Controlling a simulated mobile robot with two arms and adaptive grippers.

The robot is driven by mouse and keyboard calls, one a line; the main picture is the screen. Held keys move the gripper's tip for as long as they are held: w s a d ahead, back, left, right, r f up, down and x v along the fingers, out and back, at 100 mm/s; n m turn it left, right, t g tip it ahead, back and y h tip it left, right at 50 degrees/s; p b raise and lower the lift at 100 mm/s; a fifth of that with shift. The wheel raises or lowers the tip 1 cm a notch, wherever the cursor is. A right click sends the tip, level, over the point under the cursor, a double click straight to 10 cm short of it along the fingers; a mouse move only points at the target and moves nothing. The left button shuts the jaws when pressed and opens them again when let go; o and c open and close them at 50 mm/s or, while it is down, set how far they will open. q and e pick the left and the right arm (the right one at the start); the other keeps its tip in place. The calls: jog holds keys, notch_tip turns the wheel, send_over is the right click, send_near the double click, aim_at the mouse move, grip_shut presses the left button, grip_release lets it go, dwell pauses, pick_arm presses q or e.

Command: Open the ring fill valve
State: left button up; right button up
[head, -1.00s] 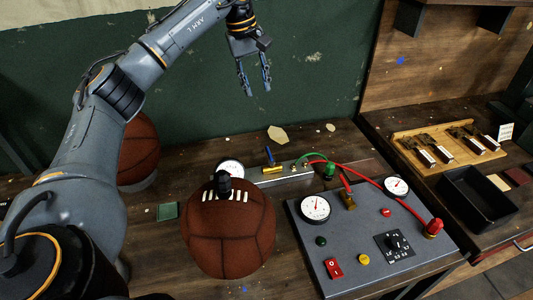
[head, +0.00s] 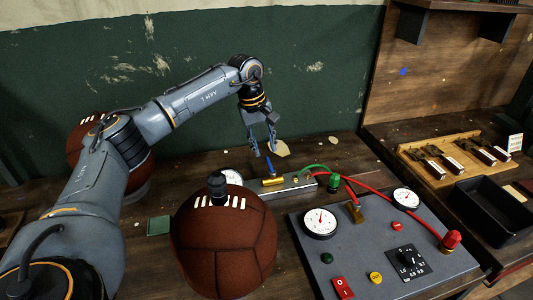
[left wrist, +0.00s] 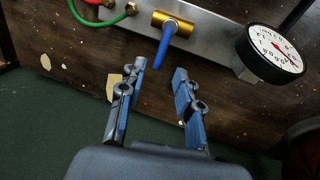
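The valve has a brass body (head: 272,180) with a blue lever (head: 269,165) and sits on a grey metal manifold (head: 300,187) at the back of the bench. In the left wrist view the brass body (left wrist: 174,23) is at the top, and the blue lever (left wrist: 163,50) points toward my gripper. My left gripper (head: 263,155) is open and empty, just behind and above the lever. In the left wrist view its fingers (left wrist: 158,85) stand apart, with the lever's end just ahead of the gap, not clearly between them. My right gripper is not in view.
A brown ball (head: 225,245) with a black fitting stands in front of the manifold. A gauge (head: 231,177) is at the manifold's left end. A grey control panel (head: 360,260) with red and green hoses is at right. Another ball (head: 85,140) is behind my left arm.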

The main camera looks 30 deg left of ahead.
aim_at(268, 160)
pick_arm(q)
jog(key=shift+w+d+f, duration=0.15)
jog(key=shift+f, duration=0.8)
jog(key=shift+w+d+f, duration=0.1)
jog(key=shift+w+f, duration=0.05)
jog(key=shift+f, duration=0.8)
grip_shut()
